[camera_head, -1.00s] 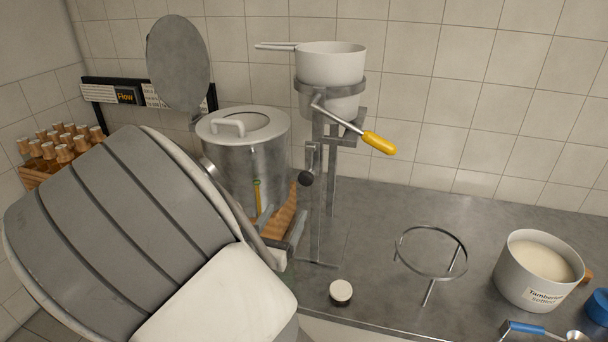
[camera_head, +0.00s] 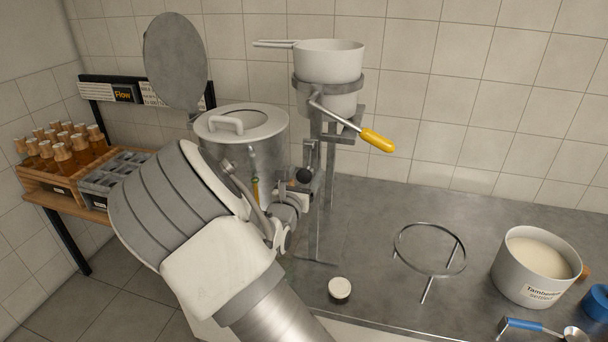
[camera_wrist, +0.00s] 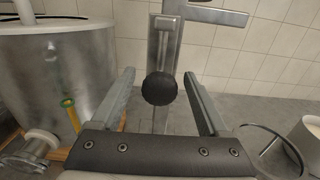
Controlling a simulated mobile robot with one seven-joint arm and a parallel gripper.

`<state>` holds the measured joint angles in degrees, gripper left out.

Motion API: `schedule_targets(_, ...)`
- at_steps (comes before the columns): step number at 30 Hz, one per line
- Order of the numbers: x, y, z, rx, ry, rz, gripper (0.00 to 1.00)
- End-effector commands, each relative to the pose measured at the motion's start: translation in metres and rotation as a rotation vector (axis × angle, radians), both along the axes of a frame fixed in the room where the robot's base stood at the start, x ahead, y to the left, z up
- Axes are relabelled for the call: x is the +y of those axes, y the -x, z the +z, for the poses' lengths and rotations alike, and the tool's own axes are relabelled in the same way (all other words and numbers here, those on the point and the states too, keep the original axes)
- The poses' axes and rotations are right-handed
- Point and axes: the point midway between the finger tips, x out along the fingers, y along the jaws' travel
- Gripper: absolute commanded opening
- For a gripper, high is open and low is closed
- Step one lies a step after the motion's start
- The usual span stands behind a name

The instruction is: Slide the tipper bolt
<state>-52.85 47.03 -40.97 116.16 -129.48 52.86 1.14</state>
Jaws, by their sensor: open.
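The tipper is a grey metal stand (camera_head: 330,150) that holds a white pan (camera_head: 330,62) in a ring, with a yellow-handled crank (camera_head: 377,140). A round black knob (camera_head: 304,175), apparently the bolt's, sits on the front of the stand's upright. It shows in the middle of the wrist view (camera_wrist: 160,90), below a metal plate and bracket (camera_wrist: 164,45). My gripper (camera_wrist: 158,78) is open, with one finger on each side of the knob in that view and gaps on both sides. In the head view my arm partly hides the gripper.
A lidded steel tank (camera_head: 268,135) stands left of the tipper, with a valve (camera_wrist: 25,155) low on it. A small white-topped jar (camera_head: 340,288), a wire ring stand (camera_head: 400,250) and a labelled white pot (camera_head: 535,268) stand on the counter. Bottles (camera_head: 65,158) stand far left.

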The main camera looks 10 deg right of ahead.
Motion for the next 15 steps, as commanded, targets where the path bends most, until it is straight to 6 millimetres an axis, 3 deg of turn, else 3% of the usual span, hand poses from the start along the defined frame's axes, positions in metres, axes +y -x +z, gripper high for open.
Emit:
schedule_targets(6,-0.0002,-0.0002,0.0,0.0,-0.001,0.0,0.78)
schedule_targets(15,-0.0001,0.0,0.0,0.0,-0.001,0.0,0.24)
